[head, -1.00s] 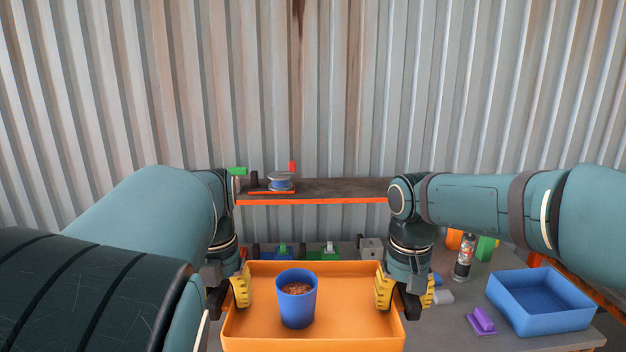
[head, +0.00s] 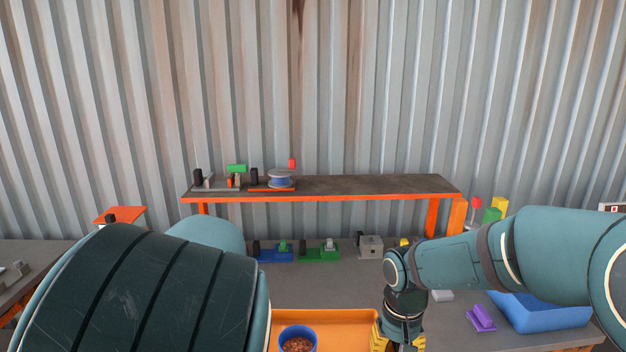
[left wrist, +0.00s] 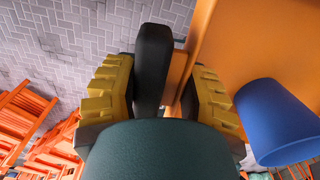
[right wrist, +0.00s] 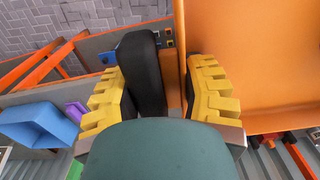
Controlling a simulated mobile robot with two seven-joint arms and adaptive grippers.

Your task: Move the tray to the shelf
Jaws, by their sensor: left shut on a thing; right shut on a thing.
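The orange tray (head: 345,318) is at the bottom of the head view, partly cut off by the frame edge. A blue cup (head: 298,340) with brown bits inside stands upright on it. My right gripper (head: 398,345) is shut on the tray's right side; the right wrist view shows its yellow fingers (right wrist: 165,90) around the tray wall (right wrist: 260,60). My left gripper is hidden behind my arm in the head view. In the left wrist view its fingers (left wrist: 165,90) are shut on the tray's other wall (left wrist: 230,50). The shelf (head: 350,187) with an orange edge stands against the back wall.
The shelf's left part holds a blue-and-white spool (head: 281,179) and small parts; its middle and right are clear. Below it on the grey table are blue and green parts (head: 320,252) and a grey block (head: 370,246). A blue bin (head: 545,313) is at right.

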